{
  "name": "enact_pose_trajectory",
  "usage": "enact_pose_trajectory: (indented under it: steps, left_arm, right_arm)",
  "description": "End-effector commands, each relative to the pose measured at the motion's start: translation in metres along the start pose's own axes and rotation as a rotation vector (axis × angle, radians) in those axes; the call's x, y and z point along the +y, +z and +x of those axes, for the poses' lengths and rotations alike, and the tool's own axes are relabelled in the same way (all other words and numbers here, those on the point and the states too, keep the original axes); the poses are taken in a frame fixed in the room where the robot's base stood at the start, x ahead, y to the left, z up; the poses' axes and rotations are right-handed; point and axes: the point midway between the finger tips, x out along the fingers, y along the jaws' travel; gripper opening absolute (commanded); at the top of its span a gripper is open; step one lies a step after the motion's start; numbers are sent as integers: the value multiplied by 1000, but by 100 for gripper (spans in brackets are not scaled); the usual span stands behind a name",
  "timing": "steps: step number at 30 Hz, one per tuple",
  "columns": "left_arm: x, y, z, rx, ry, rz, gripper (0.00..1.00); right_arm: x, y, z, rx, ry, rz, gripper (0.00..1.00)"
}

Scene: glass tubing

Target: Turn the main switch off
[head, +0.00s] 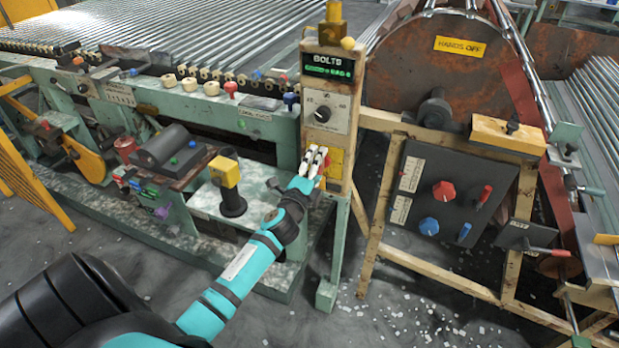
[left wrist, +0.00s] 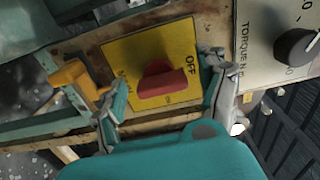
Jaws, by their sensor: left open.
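The main switch is a red handle (left wrist: 165,84) on a yellow plate (left wrist: 122,52) in the left wrist view. "OFF" is printed at the plate's right side there. The handle lies roughly level across the picture; I cannot tell its setting for sure. My right gripper is not in view.
A yellow part (left wrist: 78,80) is beside the left finger. A dark control board (head: 450,195) stands to the right, and a yellow-topped post (head: 226,173) to the left.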

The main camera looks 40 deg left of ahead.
Motion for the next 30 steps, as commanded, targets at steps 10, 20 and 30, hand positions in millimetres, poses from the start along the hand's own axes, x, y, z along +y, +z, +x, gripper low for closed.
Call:
enact_pose_trajectory:
  steps: [10,20,30]
  left_arm:
    - [2,0,-72,0,5,-3,75]
    - [1,0,-111,-1,3,-2,75]
    - [1,0,-112,-1,2,-1,75]
  right_arm:
    - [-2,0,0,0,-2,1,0]
    - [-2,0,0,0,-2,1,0]
    - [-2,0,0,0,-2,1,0]
